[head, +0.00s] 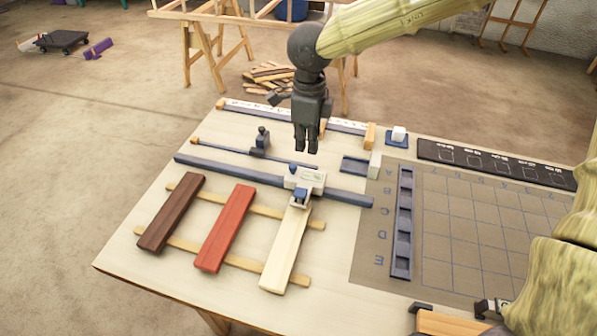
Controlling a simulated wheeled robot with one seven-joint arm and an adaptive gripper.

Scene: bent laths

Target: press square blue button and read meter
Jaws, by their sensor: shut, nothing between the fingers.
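A pale meter block (315,187) sits on a blue rail on the table, with a small greenish display too small to read. A blue square piece (300,194) is at its front, by the top end of a pale lath; it looks like the square button. A second, rounder blue knob (294,168) stands at the block's back. My gripper (306,150) is shut and empty, pointing down. In the picture it is just above and behind the block, apart from it; its exact height is hard to tell.
Dark brown (172,213), red (225,228) and pale (287,246) laths lie across two thin strips. The blue rail (230,174) runs across the table. A lettered grid mat (375,230) lies right. A white block on a blue base (398,134) stands behind.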

